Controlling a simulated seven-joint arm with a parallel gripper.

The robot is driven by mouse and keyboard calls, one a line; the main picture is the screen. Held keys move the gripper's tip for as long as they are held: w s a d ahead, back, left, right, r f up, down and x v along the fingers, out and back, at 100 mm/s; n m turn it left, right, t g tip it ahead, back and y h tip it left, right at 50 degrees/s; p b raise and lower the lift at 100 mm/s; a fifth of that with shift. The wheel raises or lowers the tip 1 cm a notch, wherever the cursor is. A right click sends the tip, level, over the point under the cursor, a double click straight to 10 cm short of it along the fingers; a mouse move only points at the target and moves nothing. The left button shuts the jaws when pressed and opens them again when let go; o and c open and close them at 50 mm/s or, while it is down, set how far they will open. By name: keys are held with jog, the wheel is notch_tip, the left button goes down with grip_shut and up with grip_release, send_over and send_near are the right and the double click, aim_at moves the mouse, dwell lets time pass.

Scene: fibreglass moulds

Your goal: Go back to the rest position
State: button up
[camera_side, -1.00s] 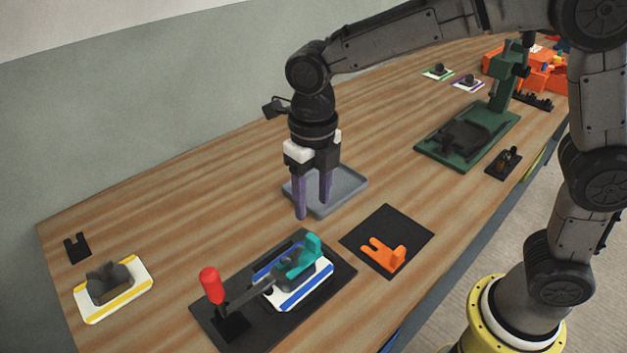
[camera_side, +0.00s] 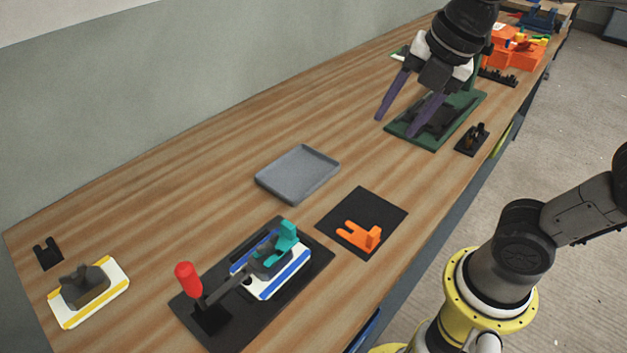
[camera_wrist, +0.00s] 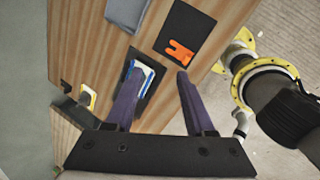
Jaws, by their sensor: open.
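My gripper (camera_side: 400,116) is open and empty, raised over the far part of the bench by the green press stand (camera_side: 468,118). Its two purple fingers are spread apart, and they also show in the wrist view (camera_wrist: 158,88). My arm reaches in from the top right in the side view. No object is between the fingers.
A grey tray (camera_side: 298,174) lies empty mid-bench. Nearer are a black mat (camera_side: 388,200) with an orange forked part (camera_side: 360,236), a red-handled clamp (camera_side: 188,279) on a black plate holding a blue-striped mould (camera_side: 285,276), and a yellow-striped mould (camera_side: 110,284). Orange bins (camera_side: 515,54) stand far right.

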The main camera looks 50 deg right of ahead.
jog(key=s+d+f+m, duration=0.1)
jog(key=s+f+m, duration=0.2)
jog(key=m, duration=0.8)
jog(key=s+d+f+m+t, duration=0.1)
jog(key=s+f+m, duration=0.2)
jog(key=m, duration=0.8)
jog(key=shift+s+d, duration=0.25)
jog(key=shift+s, duration=0.3)
